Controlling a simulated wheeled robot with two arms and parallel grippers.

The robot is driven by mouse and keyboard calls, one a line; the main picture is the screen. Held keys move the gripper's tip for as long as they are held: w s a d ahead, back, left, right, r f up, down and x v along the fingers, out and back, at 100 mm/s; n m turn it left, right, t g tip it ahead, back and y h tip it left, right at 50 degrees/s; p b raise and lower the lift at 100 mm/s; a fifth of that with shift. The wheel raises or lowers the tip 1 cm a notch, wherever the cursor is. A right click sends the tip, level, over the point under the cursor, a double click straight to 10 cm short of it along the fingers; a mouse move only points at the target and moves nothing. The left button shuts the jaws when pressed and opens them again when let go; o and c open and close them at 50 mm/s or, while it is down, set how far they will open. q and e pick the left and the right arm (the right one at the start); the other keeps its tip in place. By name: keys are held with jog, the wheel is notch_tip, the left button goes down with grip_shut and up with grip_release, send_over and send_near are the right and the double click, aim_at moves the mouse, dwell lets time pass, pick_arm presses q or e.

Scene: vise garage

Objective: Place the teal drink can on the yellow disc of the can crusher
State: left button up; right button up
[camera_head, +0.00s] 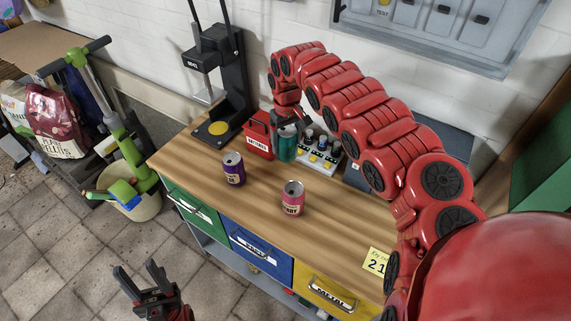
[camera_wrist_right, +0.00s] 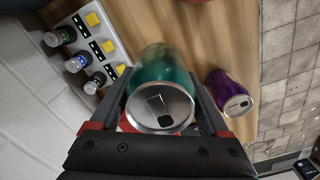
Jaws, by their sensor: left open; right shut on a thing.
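The teal drink can (camera_head: 286,146) is in my right gripper (camera_head: 287,128), above the workbench near its back edge. In the right wrist view, the can (camera_wrist_right: 165,66) sits between the two fingers (camera_wrist_right: 160,105), its silver lid toward the camera. The black can crusher (camera_head: 222,75) stands at the bench's back left corner. Its yellow disc (camera_head: 218,128) lies on the base and is bare. The held can is to the right of the crusher, beyond a red box. My left gripper (camera_head: 147,280) is open and empty, low in front of the bench over the floor.
The red box (camera_head: 258,137) stands between the crusher and the held can. A purple can (camera_head: 233,169) and a pink can (camera_head: 292,199) stand on the wooden bench (camera_head: 330,240). A battery charger (camera_head: 320,158) is behind. The bench's front right is mostly clear.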

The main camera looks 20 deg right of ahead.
aim_at(287, 156)
jog(key=f, duration=0.1)
jog(key=f+p, duration=0.1)
jog(key=f, duration=0.3)
jog(key=shift+s+a+f+p, duration=0.15)
jog(key=shift+s+a+p, duration=0.15)
jog(key=shift+p, duration=0.1)
jog(key=shift+w+d+f, duration=0.1)
jog(key=shift+d+f, duration=0.15)
jog(key=shift+f, duration=0.3)
notch_tip(287, 156, down, 3)
jog(key=shift+a+r+p, duration=0.1)
jog(key=shift+a+p, duration=0.05)
jog(key=shift+p, duration=0.35)
jog(key=shift+f, duration=0.3)
jog(key=shift+d, duration=0.2)
jog(key=shift+f, duration=0.2)
jog(key=o, duration=1.2)
jog(key=shift+r, duration=0.1)
jog(key=shift+c, duration=0.2)
